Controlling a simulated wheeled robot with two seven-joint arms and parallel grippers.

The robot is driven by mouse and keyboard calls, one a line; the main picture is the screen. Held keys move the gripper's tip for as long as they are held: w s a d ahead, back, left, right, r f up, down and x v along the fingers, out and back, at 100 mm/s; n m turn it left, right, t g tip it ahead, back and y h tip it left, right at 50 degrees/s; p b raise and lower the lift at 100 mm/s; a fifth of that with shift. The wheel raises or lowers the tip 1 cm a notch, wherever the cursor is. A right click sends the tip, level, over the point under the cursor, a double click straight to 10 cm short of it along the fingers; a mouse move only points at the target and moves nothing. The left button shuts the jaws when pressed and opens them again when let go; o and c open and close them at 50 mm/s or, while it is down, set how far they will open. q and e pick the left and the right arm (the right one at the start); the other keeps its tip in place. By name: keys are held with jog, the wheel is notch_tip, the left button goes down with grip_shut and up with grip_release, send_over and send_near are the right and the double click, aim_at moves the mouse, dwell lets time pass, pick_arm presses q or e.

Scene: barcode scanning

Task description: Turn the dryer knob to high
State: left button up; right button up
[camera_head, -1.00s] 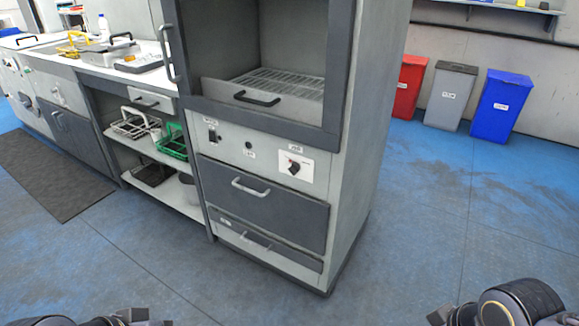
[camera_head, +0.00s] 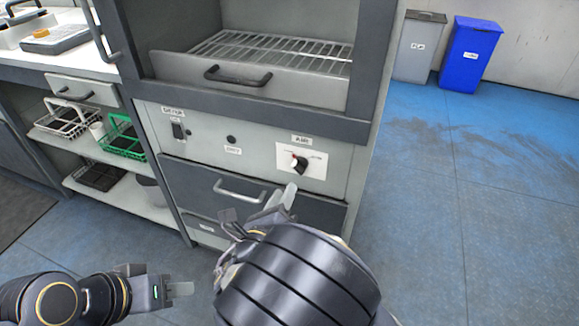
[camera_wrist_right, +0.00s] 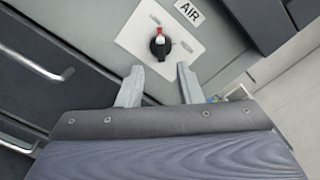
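The dryer knob (camera_head: 299,163) is a black dial with a red and white pointer mark. It sits on a white plate below an "AIR" label on the dryer's front panel (camera_head: 262,150). In the right wrist view the knob (camera_wrist_right: 160,45) lies just beyond my fingertips, between their lines, apart from them. My right gripper (camera_head: 283,193) is in front of the panel, below the knob; its two fingers stand apart and empty in the wrist view (camera_wrist_right: 158,80). My left gripper (camera_head: 178,290) is low at the left, away from the dryer; its finger spacing is unclear.
A drawer with a light handle (camera_head: 240,190) is just below the panel. A switch (camera_head: 178,130) and a dark round button (camera_head: 231,139) are left of the knob. The oven tray handle (camera_head: 238,77) juts out above.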

aim_at(296, 170)
jog(key=b+x, duration=0.1)
jog(key=x, duration=0.6)
jog(key=shift+w+d+b, duration=0.15)
jog(key=shift+w+b, duration=0.05)
jog(key=shift+b, duration=0.15)
grip_shut()
